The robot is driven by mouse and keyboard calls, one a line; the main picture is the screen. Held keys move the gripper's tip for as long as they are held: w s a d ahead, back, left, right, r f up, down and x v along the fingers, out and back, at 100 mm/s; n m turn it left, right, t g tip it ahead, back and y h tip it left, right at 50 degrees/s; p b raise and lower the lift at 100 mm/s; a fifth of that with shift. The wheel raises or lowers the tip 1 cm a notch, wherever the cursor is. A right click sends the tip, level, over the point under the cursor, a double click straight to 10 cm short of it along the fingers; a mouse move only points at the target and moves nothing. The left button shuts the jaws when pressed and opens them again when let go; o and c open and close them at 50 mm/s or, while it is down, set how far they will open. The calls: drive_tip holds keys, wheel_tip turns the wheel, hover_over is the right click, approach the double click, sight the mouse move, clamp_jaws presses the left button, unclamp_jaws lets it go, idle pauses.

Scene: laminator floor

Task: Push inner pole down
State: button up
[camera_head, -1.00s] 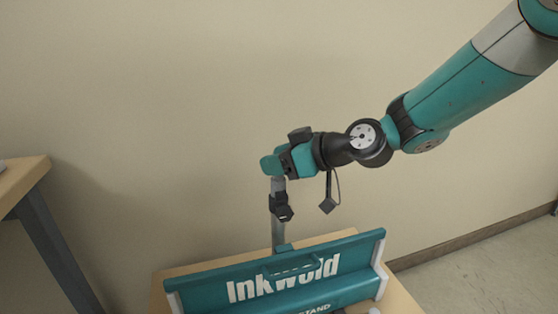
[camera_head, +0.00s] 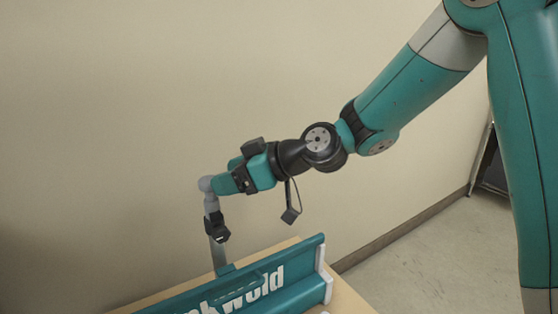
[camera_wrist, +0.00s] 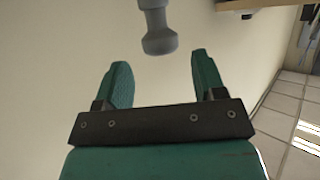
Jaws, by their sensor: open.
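A grey pole rises from the teal stand (camera_head: 250,285). A black clamp (camera_head: 216,228) sits around it, and the thinner inner pole (camera_head: 210,204) stands out above, ending in a rounded grey top (camera_head: 206,184). A short length of the inner pole shows above the clamp. My gripper (camera_head: 229,180) is beside the top, on its right. In the wrist view my gripper (camera_wrist: 160,64) is open and empty, and the grey pole top (camera_wrist: 160,42) lies just beyond the fingertips, between their lines. I cannot tell whether a finger touches it.
The stand carries white lettering and rests on a wooden table (camera_head: 348,296). A plain wall (camera_head: 120,120) stands close behind the pole. Open floor (camera_head: 430,250) lies to the right, with a dark-framed object (camera_head: 492,165) at the far right.

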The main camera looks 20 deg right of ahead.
drive_tip(key=v, duration=1.2)
drive_tip(key=shift+d, duration=0.1)
drive_tip(key=s+a+f+m+g+h, duration=0.2)
drive_tip(key=s+f+g+h, duration=0.15)
drive_tip(key=s, duration=0.55)
drive_tip(key=s+a+f+m+g+h, duration=0.1)
drive_tip(key=s+a+f+g+h, duration=0.2)
drive_tip(key=s, duration=0.7)
wheel_tip(320, 180, up, 23)
drive_tip(key=m+p, duration=0.1)
drive_tip(key=p, duration=2.2)
drive_tip(key=shift+s+d+g, duration=0.4)
drive_tip(key=shift+d+g, duration=0.05)
drive_tip(key=shift+d, duration=0.05)
